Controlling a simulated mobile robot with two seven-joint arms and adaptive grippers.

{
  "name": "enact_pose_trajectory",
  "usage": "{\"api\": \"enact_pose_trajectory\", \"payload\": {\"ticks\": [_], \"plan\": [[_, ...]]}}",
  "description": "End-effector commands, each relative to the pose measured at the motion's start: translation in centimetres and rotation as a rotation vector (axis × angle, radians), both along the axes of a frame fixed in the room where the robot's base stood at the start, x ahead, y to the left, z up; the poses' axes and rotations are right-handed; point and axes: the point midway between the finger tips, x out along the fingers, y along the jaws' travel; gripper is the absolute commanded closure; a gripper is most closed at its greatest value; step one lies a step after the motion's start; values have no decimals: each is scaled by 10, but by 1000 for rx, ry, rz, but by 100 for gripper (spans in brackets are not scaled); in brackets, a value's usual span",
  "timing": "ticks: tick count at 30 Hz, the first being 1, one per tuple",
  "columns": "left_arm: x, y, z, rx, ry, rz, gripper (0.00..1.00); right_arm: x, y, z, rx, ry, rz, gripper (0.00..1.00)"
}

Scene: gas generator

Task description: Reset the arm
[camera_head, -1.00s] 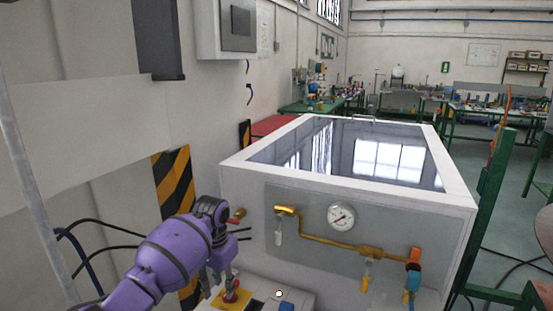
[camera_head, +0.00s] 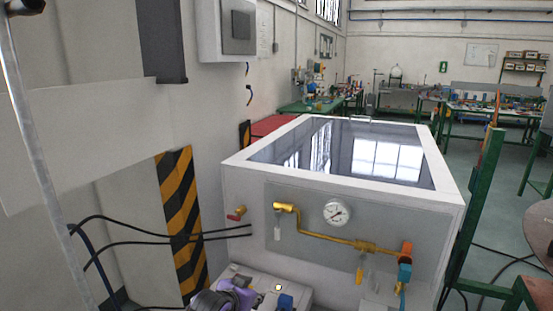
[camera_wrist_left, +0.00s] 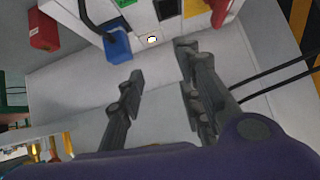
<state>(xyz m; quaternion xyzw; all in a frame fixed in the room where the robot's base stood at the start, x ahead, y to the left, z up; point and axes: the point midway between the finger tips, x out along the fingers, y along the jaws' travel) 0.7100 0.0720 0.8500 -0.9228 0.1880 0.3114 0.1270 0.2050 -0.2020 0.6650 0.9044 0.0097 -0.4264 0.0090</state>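My left gripper (camera_head: 238,298) is low at the bottom edge of the head view, in front of the small white control box, with only its purple and dark upper part showing. In the left wrist view its dark fingers (camera_wrist_left: 162,62) are spread apart with nothing between them. A lit round button (camera_wrist_left: 152,39) and a blue part (camera_wrist_left: 117,44) lie beyond the fingertips, and the gripper appears apart from them. The lit button also shows in the head view (camera_head: 278,287). My right arm and gripper are not in view.
The white cabinet (camera_head: 240,185) with a dark glass top stands ahead. Its front panel carries a gauge (camera_head: 337,212), brass pipe (camera_head: 318,240) and orange part (camera_head: 405,254). A green post (camera_head: 480,200) stands right.

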Motion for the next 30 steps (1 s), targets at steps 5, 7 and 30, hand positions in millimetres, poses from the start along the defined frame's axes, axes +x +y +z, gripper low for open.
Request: {"api": "enact_pose_trajectory", "payload": {"ticks": [5,7,30], "plan": [[-81,13,-32,-79,-86,43,67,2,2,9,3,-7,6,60],[-114,22,-42,-99,-109,70,67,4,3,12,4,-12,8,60],[-478,123,-141,-82,162,416,67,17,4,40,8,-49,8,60]]}}
